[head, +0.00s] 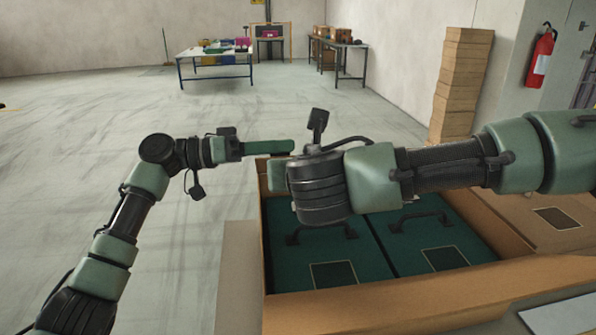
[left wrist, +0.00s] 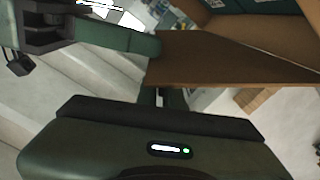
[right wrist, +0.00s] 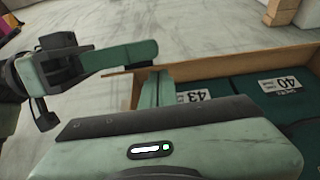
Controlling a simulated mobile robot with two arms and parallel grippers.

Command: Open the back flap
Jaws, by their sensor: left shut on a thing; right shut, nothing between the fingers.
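My left gripper (head: 288,147) is at the box's far left corner, shut on the edge of the back flap. The brown flap panel (left wrist: 215,60) spreads beside its fingers in the left wrist view, and a strip of it (right wrist: 117,72) shows under them in the right wrist view. My right gripper (head: 277,175) is shut and empty, just inside that corner, close to the left one. My right arm hides most of the far edge in the head view.
The left flap (head: 238,275) and right flap (head: 545,212) lie folded outward. A stack of cardboard boxes (head: 462,85) and a fire extinguisher (head: 544,57) are at the back right. Tables (head: 215,68) stand far behind. The floor left of the box is clear.

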